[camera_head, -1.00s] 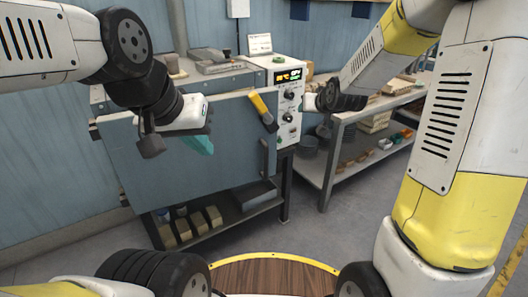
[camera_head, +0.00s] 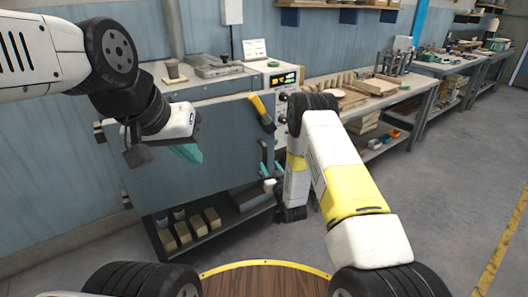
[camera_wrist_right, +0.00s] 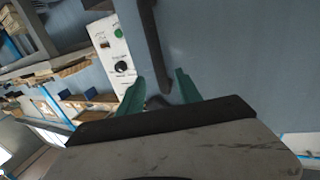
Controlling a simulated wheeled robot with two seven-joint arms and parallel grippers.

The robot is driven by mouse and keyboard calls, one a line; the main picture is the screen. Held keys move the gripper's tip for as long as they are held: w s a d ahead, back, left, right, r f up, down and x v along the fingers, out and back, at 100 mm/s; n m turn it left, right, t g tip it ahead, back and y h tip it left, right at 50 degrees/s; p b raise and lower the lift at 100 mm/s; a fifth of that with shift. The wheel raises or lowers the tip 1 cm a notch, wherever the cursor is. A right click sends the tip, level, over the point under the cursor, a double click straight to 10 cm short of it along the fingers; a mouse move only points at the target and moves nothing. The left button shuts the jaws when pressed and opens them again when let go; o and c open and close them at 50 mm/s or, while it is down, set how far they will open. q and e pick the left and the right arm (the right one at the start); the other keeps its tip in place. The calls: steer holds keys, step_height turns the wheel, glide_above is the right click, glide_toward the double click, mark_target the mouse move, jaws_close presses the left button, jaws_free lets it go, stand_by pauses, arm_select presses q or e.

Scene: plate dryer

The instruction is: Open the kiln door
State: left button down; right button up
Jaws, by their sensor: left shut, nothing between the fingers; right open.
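The kiln door (camera_head: 205,150) is a large blue-grey panel on the front of the kiln, and it looks shut. My right gripper (camera_head: 270,169), with teal fingers, is open at the lower part of this handle. In the right wrist view the handle (camera_wrist_right: 152,45) ends between the two open fingertips (camera_wrist_right: 160,85); contact cannot be told. My left gripper (camera_head: 188,152) is shut and empty in front of the door's middle.
The control panel (camera_head: 283,85) with dials is right of the door, partly behind my right arm. A workbench (camera_head: 375,100) stands further right. A low shelf (camera_head: 235,218) with several blocks is under the kiln. Open floor lies at the right.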

mark_target(266, 158)
steer(key=x, duration=0.7)
steer(key=shift+w, duration=0.2)
jaws_close()
stand_by(1.2)
